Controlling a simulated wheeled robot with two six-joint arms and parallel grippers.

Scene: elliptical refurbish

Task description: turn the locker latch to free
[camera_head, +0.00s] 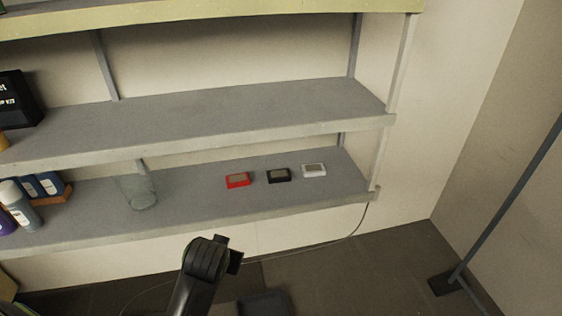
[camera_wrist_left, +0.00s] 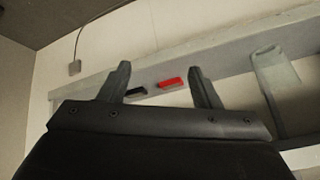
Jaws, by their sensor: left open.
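No locker or latch shows in either view. My left gripper (camera_wrist_left: 160,68) is open and empty in the left wrist view, its two fingers apart and pointing toward a shelf edge. Between and beyond the fingers, a small red box (camera_wrist_left: 171,83) and a small black box (camera_wrist_left: 138,92) show on the shelf. In the head view a dark part of my arm rises from the bottom, in front of the shelving; its fingers cannot be made out there. My right gripper is not in view.
The grey lower shelf (camera_head: 200,203) carries a clear glass jar (camera_head: 140,193), a red box (camera_head: 238,180), a black box (camera_head: 279,175), a white box (camera_head: 314,170) and bottles (camera_head: 18,205) at left. The middle shelf (camera_head: 240,107) is mostly bare. A slanted pole (camera_head: 505,205) stands at right.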

